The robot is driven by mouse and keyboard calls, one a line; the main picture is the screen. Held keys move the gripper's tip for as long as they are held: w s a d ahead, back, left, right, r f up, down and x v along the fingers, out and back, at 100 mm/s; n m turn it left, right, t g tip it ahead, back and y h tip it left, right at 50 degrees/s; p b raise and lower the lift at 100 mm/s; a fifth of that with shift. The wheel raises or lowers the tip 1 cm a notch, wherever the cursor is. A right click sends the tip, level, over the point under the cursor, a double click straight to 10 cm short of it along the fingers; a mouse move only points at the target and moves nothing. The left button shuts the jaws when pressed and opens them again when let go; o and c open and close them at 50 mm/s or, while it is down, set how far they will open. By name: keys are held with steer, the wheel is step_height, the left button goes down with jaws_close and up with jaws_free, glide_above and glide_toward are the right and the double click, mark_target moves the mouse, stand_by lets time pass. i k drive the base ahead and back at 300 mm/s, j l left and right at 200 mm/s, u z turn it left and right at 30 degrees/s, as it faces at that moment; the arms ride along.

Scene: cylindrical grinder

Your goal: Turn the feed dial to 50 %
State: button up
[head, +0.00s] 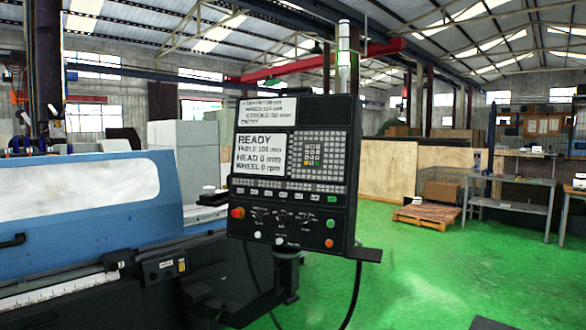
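The control panel (343,160) of the grinder stands upright on an arm at the middle of the head view. Its lower strip has a row of small dark dials (281,217) with white marks. Their labels are too small to read, so I cannot tell which is the feed dial or where it points. The screen (262,155) shows READY, with table, head and wheel lines; the wheel line reads 0 rpm. A red knob (237,213) is left of the dials, and a green button (330,223) is at the right. My gripper is not in view.
The blue grinder body (110,225) fills the left side. A small dark shelf (368,255) juts out at the panel's lower right, and a cable hangs below. The green floor (430,280) is open to the right. A pallet with a box (440,192) and metal tables (515,180) stand farther back.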

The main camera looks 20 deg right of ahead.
mark_target(305, 222)
steer(key=i+j+z, duration=0.45)
steer(key=i+j, duration=0.3)
steer(key=i, duration=0.35)
steer(key=i+j+z, duration=0.4)
steer(key=i+j, duration=0.6)
steer(key=j, duration=0.15)
